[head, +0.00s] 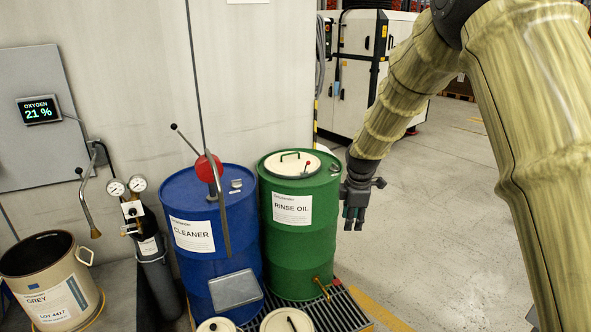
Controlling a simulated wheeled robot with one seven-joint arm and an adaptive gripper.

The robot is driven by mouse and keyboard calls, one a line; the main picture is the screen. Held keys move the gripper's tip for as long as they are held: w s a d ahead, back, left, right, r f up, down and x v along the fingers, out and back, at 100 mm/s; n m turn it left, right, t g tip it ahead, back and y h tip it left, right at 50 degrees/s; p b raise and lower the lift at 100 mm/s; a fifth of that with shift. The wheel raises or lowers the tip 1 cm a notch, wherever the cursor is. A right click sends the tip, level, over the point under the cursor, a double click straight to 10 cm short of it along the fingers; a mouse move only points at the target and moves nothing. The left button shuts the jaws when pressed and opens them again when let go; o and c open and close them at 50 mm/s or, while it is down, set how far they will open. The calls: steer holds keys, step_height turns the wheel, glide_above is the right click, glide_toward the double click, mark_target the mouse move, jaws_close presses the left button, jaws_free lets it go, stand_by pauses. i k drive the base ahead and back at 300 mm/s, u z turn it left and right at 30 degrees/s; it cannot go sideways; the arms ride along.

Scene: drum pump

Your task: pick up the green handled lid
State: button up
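A round cream lid with a raised dark green handle (292,163) lies on top of the green drum (299,243) labelled RINSE OIL.
A blue drum (181,240) labelled CLEANER stands left of the green one, with a tall red-bodied hand pump (208,168) on it. A grey-labelled bucket (88,281) and a gas cylinder (154,262) stand farther left. The floor to the right is clear.

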mark_target(289, 164)
steer(key=z, duration=0.5)
steer(key=i, duration=0.8)
steer(key=z, duration=0.45)
steer(key=i, duration=0.8)
steer(key=u, duration=0.95)
steer(key=i, duration=0.8)
steer(key=u, duration=0.8)
